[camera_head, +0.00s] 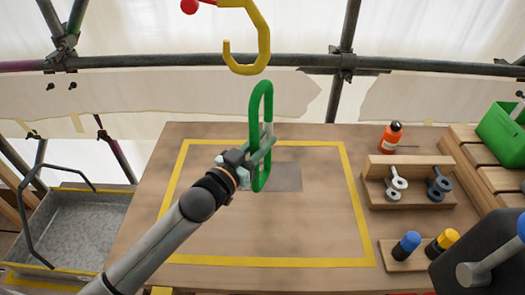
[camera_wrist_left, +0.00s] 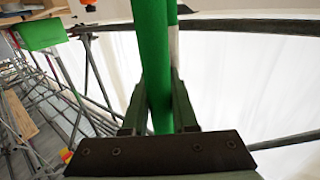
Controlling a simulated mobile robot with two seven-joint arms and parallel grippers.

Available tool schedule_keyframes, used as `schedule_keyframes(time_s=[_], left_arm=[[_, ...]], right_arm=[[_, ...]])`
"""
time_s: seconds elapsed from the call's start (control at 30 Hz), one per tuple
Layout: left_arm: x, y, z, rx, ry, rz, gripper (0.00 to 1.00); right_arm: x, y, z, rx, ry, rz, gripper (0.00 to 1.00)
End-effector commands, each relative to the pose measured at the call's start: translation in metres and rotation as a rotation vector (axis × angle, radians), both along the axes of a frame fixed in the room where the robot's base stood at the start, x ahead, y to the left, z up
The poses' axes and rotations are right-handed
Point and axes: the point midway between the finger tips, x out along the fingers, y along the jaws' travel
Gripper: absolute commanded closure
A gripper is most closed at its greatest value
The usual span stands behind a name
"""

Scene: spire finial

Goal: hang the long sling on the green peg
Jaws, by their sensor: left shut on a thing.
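A long green sling (camera_head: 255,108), a narrow upright loop with a pale section, is held above the wooden table. My left gripper (camera_head: 262,152) is shut on it around its middle. In the left wrist view, the green sling (camera_wrist_left: 152,60) runs between the two fingers of the left gripper (camera_wrist_left: 159,105). I cannot make out a green peg in either view. My right gripper is not in view.
A yellow hook (camera_head: 263,45) hangs above the sling. The table (camera_head: 225,240) has a yellow-taped outline, mostly clear inside. To the right are an orange bottle (camera_head: 391,136), a wooden rack (camera_head: 410,162) with grey fittings, a blue-topped cylinder (camera_head: 407,244) and a green bin (camera_head: 502,132).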

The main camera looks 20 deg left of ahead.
Motion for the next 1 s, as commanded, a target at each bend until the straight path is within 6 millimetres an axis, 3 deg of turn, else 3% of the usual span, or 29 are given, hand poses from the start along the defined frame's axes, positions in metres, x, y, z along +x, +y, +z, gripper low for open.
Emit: schedule_keyframes(time_s=[0.27, 0.67, 0.7, 0.93, 1.0], left_arm=[[0.0, -0.001, -0.033, -0.002, 0.001, -0.001, 1.0], [0.0, 0.0, -0.038, -0.001, -0.001, -0.001, 1.0], [0.0, 0.0, -0.038, 0.0, 0.0, -0.001, 0.69], [0.0, 0.0, -0.037, 0.0, 0.001, -0.001, 0.44], [0.0, 0.0, -0.037, 0.0, 0.0, -0.001, 0.44]], right_arm=[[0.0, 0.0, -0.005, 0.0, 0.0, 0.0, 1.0], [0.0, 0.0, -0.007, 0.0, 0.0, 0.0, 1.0], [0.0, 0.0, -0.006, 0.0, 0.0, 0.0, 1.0], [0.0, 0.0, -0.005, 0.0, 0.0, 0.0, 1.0], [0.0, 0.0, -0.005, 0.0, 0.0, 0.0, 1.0]])
